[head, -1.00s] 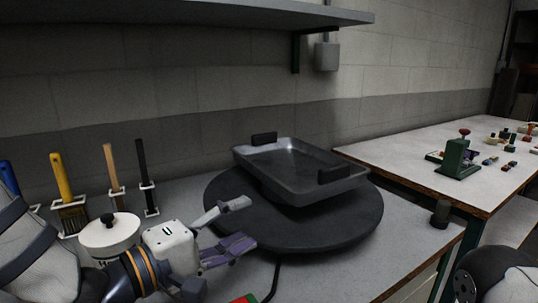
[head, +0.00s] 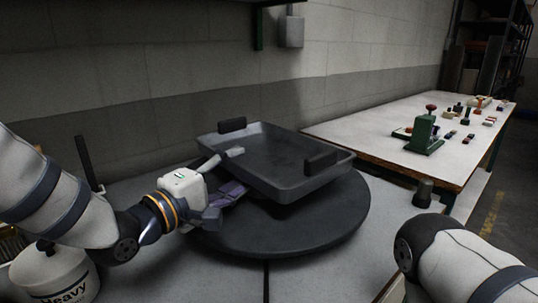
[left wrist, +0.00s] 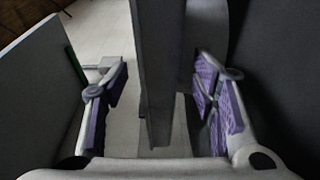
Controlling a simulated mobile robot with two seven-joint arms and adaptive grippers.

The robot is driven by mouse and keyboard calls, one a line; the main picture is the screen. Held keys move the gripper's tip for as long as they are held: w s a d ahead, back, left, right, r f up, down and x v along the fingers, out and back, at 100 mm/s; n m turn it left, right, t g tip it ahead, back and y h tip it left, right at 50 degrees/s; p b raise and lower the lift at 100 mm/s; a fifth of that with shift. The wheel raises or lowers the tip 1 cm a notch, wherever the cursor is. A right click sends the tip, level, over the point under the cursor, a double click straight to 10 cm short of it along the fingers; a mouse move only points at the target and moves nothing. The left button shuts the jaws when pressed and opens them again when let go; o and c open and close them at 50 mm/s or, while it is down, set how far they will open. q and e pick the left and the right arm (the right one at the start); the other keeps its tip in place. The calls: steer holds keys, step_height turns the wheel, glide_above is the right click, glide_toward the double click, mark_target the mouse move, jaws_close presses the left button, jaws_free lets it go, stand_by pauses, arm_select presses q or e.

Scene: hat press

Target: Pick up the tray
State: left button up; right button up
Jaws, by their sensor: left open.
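The dark grey rectangular tray (head: 268,184) has low sloping walls and a black handle at each end. It rests over a round black turntable (head: 300,236) on the grey bench. My left gripper (head: 233,173) is open at the tray's near left wall, one finger above the rim and the other lower, outside it. In the left wrist view my left gripper (left wrist: 160,105) has its purple-padded fingers spread, with a grey edge, seemingly the tray's wall, between them. No firm contact shows. My right gripper is out of view; only part of my right arm shows.
A white bucket (head: 55,278) stands at the lower left, close to my left arm. A wall stands behind the bench. A second table (head: 370,137) at the right holds a green press (head: 425,135) and several small items. A small dark cylinder (head: 422,193) stands near the bench's right edge.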

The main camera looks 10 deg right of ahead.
arm_select(q)
steer(key=shift+w+d, duration=0.25)
steer(key=shift+w, duration=0.1)
jaws_close()
steer(key=shift+r, duration=0.15)
